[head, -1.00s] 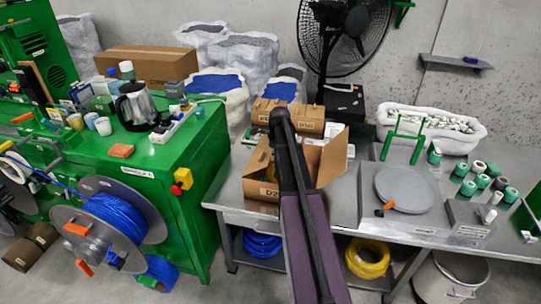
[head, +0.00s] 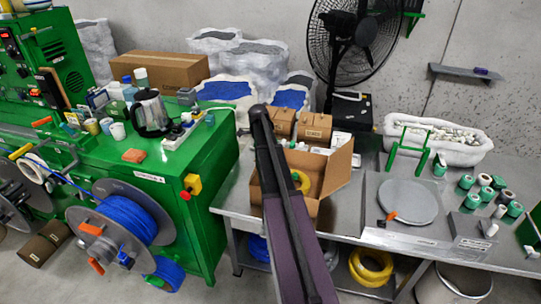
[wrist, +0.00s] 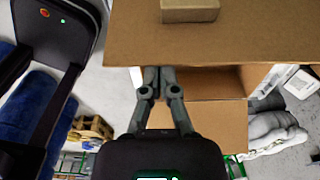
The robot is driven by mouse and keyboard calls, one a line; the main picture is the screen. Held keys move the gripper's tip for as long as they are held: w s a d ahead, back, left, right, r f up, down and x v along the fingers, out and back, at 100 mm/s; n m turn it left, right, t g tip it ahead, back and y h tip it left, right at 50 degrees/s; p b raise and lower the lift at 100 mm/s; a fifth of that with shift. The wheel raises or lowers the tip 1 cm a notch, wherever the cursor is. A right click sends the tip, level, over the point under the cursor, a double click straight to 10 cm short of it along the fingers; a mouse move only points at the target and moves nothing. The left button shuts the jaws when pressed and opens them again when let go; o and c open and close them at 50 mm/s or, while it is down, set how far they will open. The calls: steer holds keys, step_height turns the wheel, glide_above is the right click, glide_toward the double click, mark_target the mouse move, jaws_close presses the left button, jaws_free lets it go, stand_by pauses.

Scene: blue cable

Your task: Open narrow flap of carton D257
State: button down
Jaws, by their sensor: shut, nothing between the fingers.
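The brown carton (head: 331,185) stands on the grey metal table, open at the top. A wide flap leans outward on its right side, and a yellow ring and white items show inside. My arm covers its left and front, so its label is hidden. In the wrist view, my gripper (wrist: 157,78) is shut and empty, its fingertips at the edge of a large brown cardboard panel (wrist: 225,45). Another cardboard panel (wrist: 205,122) lies below an open gap. I cannot tell whether the fingertips touch the cardboard. My gripper is hidden in the head view.
Small brown boxes (head: 315,128) stand behind the carton. A grey round plate (head: 408,201) and several green-and-white rolls lie to the right. A black fan (head: 352,40) stands behind. A green machine (head: 160,175) with a blue cable reel (head: 122,220) is on the left.

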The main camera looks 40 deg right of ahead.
steer(key=w+a+f+b, duration=0.1)
steer(key=w+a, duration=0.6)
steer(key=w, duration=0.2)
steer(key=shift+w+a, duration=0.15)
steer(key=shift+w, duration=0.2)
steer(key=shift+r, duration=0.15)
stand_by(0.4)
steer(key=shift+r+p, duration=0.7)
